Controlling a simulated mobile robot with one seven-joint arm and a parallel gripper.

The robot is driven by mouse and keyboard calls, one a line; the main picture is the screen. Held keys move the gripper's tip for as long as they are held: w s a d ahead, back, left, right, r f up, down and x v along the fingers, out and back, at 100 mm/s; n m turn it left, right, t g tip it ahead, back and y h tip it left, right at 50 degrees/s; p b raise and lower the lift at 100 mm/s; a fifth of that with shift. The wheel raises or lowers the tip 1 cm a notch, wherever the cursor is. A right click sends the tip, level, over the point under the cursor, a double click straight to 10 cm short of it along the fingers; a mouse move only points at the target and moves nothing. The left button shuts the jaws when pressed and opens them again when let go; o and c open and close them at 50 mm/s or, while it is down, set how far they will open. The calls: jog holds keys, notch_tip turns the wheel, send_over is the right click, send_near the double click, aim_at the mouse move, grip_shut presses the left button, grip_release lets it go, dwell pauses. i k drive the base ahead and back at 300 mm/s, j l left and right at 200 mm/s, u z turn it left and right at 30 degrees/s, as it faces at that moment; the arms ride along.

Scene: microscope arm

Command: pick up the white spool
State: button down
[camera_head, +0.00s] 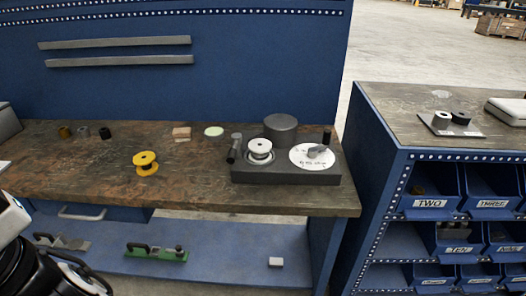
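The white spool (260,147) is upright on the left part of a dark grey device (285,176) on the wooden workbench. It sits over a round, ringed seat, and its upper flange shows clearly. A white dial disc (312,156) lies to its right on the same device, and a dark grey cylinder (281,128) stands behind. A dark upright handle is close on the spool's left. White and black parts of my arm show at the lower left edge, far from the spool. My gripper cannot be made out.
A yellow spool (146,162) stands on the workbench (95,180) to the left. Small cylinders, a wooden block (181,133) and a pale green disc (214,131) lie farther back. A blue panel rises behind. A blue bin cabinet (380,165) stands right. The bench's front middle is clear.

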aim_at(260, 149)
jog(key=i+j+z, duration=0.3)
jog(key=i, duration=0.2)
jog(key=i+j+z, duration=0.3)
jog(key=i, duration=0.25)
